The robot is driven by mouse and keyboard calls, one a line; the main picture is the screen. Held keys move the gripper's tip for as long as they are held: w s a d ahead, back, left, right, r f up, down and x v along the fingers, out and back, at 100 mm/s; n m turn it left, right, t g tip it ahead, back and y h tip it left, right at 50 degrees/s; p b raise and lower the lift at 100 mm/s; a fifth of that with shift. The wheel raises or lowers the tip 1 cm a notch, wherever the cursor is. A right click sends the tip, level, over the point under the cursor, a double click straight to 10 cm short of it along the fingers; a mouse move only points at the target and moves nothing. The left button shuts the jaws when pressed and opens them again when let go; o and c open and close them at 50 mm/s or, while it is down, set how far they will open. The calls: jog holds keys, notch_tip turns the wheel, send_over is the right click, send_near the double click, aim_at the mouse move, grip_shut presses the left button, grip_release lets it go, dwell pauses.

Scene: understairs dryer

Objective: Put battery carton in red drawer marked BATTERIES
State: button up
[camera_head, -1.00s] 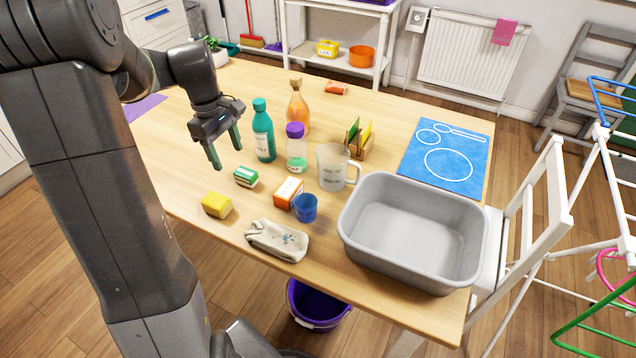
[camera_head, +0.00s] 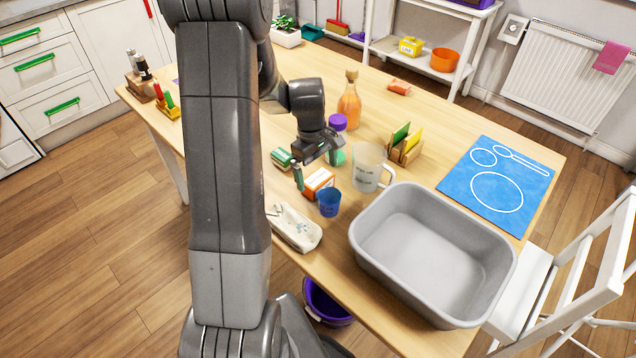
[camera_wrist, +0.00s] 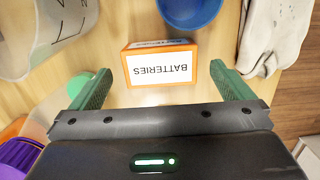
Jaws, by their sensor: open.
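The battery carton (camera_head: 319,183) is a small orange box with a white face, standing on the wooden table beside a blue cup (camera_head: 329,202). In the wrist view the carton (camera_wrist: 161,68) shows the word BATTERIES upside down. My gripper (camera_head: 319,170) is open just above and behind the carton. In the wrist view the carton lies ahead of the gap between the green fingers (camera_wrist: 161,88), with nothing held. No red drawer marked BATTERIES can be made out. White drawers (camera_head: 35,65) with green handles stand at the far left, and a red handle (camera_head: 148,8) shows on a white front.
A grey basin (camera_head: 435,250), a clear jug (camera_head: 368,167) and a pale cloth case (camera_head: 294,228) stand near the carton. A purple-capped bottle (camera_head: 338,122) and an amber bottle (camera_head: 349,100) are behind my gripper. A blue mat (camera_head: 497,185) lies at right. Floor at left is clear.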

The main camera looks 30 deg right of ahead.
jog(key=shift+f, duration=0.85)
jog(key=c, duration=1.2)
